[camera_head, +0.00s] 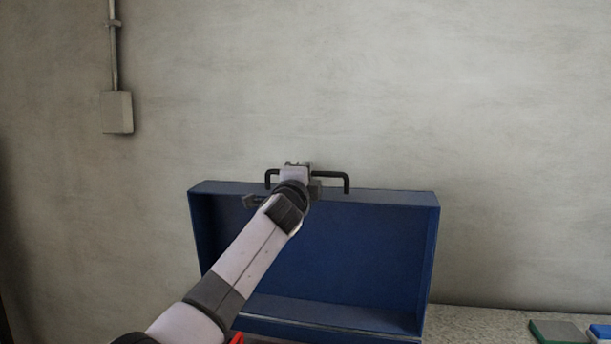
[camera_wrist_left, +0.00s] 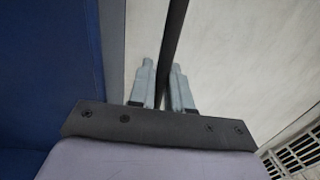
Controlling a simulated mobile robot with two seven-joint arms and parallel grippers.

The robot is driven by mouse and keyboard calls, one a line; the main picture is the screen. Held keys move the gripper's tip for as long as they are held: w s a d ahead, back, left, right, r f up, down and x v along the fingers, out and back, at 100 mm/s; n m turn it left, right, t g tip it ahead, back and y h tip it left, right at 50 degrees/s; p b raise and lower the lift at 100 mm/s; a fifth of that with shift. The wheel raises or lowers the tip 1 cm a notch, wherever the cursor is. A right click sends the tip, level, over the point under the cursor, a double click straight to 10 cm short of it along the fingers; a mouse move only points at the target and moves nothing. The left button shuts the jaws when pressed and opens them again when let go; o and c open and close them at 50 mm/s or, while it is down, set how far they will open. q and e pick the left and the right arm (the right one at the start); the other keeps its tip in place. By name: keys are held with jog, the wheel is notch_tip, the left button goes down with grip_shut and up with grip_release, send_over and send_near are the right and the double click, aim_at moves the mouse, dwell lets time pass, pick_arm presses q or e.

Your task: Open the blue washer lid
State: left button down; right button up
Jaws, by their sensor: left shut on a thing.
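The blue washer lid (camera_head: 350,255) stands raised, its hollow inner side facing me in the head view. Its blue side fills the left of the wrist view (camera_wrist_left: 45,70). A black bar handle (camera_head: 346,181) sits on the lid's top edge. My left gripper (camera_head: 297,167) is at the handle, with my left arm crossing in front of the lid. In the wrist view its two grey fingers (camera_wrist_left: 163,80) are shut on the dark handle bar (camera_wrist_left: 174,35) between them. The washer's body is mostly hidden below the lid. My right gripper is out of view.
A plain grey wall (camera_head: 480,90) stands behind the lid, with a grey junction box (camera_head: 117,112) and conduit at upper left. Green (camera_head: 558,332) and blue (camera_head: 600,333) flat items lie at the lower right on a grey speckled surface (camera_head: 490,322). A slatted vent (camera_wrist_left: 297,152) shows in the wrist view.

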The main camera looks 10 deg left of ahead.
pick_arm(q)
jog(key=shift+r, duration=0.25)
jog(key=c, duration=1.2)
grip_release()
jog(key=shift+s, duration=0.1)
jog(key=shift+f, duration=0.1)
jog(key=shift+s+a, duration=0.1)
jog(key=shift+s+a+f, duration=0.1)
jog(key=shift+s, duration=0.3)
jog(key=shift+v, duration=0.85)
jog(key=shift+b+v, duration=0.4)
jog(key=shift+v, duration=1.85)
